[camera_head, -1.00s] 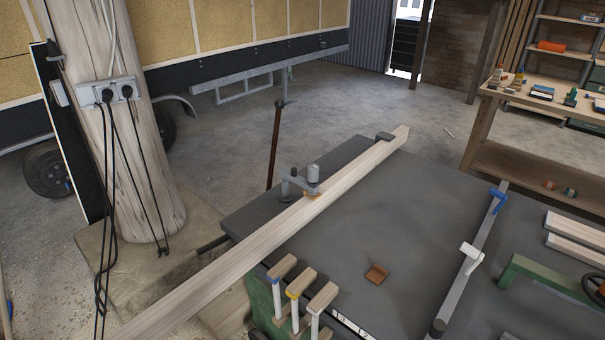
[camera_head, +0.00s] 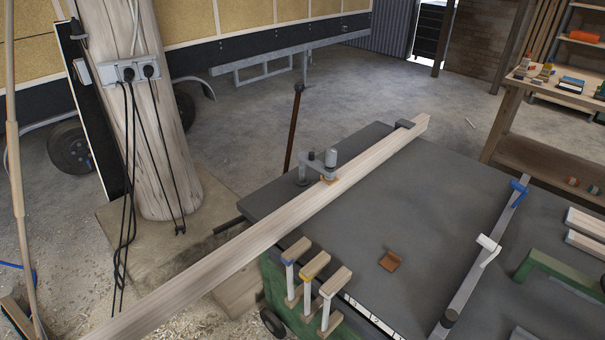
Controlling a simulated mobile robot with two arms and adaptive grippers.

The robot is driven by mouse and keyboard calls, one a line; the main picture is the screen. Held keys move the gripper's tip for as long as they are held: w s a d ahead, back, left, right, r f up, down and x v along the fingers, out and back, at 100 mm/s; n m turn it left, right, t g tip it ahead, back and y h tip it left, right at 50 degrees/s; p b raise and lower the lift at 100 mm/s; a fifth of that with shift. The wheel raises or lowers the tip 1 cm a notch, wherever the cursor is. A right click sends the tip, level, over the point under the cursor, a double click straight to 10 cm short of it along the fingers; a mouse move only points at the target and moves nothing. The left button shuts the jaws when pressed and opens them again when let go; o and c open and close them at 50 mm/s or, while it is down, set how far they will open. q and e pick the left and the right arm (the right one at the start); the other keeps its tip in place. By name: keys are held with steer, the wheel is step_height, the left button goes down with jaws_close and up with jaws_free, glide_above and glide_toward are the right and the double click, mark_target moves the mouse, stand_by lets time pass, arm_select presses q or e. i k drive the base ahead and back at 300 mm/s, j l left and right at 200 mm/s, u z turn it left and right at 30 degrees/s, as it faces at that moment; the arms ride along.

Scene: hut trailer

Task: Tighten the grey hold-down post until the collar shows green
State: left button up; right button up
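The grey hold-down post (camera_head: 331,158) stands on a grey clamp arm over a long pale beam, at the far left of the dark machine table (camera_head: 350,235). An orange-brown pad or collar (camera_head: 328,180) shows under it, on top of the beam (camera_head: 250,248). No green shows there at this size. A second, darker grey post (camera_head: 302,172) stands at the left end of the clamp arm. Neither of my grippers is in view.
Three wooden-topped handles (camera_head: 312,270) with blue, yellow and white bands stand at the table's front edge. A small brown block (camera_head: 390,260) lies on the table. A rail (camera_head: 480,255) with blue and white stops runs at right. A workbench (camera_head: 560,95) stands behind.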

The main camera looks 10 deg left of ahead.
mark_target(330, 154)
steer(key=i+l+u, duration=0.1)
steer(key=u, duration=0.3)
steer(key=l+u, duration=0.25)
steer(key=u, duration=0.15)
steer(key=l+u, duration=0.2)
steer(key=u, duration=0.2)
steer(key=i, duration=0.05)
